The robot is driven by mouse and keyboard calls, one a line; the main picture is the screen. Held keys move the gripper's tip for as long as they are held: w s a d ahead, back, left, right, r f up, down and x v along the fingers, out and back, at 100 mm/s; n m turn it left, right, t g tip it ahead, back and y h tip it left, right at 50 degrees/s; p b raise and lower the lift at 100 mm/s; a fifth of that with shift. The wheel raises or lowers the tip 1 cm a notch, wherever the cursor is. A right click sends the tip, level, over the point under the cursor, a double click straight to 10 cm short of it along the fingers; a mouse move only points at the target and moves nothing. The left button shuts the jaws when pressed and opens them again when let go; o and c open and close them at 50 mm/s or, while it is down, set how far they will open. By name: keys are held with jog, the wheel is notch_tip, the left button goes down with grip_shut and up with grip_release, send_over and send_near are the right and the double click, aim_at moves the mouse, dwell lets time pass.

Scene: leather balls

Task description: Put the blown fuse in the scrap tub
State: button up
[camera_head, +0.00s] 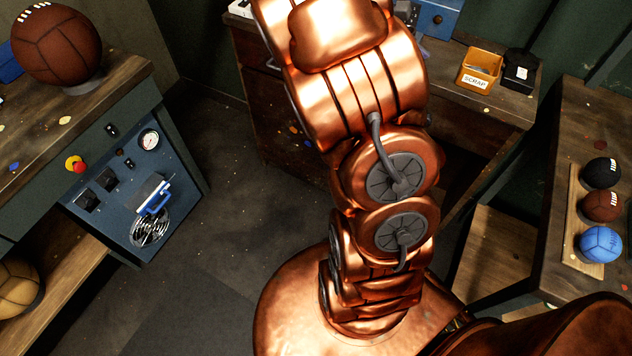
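The scrap tub (476,82) is a small yellow open box with a white "SCRAP" label on its front. It stands on the wooden bench at the back right, and something pale shows inside it. I cannot make out a blown fuse for certain. A blue and white handled part (153,194) sits on the front of the dark blue control panel (128,232) at the left; I cannot tell whether it is a fuse or its holder. My copper arm fills the middle of the view. My gripper is not in view, and my arm hides part of the back bench.
A black box (519,72) stands right beside the tub. A red emergency button (76,165) and a gauge (149,141) are on the panel. A large brown ball (56,43) rests on the left bench. Small balls (601,244) sit on a right-hand rack. Floor (225,215) is clear between benches.

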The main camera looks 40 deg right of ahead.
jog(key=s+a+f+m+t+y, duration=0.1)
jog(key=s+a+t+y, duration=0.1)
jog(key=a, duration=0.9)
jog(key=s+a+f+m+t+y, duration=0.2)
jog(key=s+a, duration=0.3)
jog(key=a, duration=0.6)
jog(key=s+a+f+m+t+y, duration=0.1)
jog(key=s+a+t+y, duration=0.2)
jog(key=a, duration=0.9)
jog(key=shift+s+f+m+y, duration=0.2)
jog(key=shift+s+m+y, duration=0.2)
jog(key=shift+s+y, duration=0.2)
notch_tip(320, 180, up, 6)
jog(key=p, duration=0.5)
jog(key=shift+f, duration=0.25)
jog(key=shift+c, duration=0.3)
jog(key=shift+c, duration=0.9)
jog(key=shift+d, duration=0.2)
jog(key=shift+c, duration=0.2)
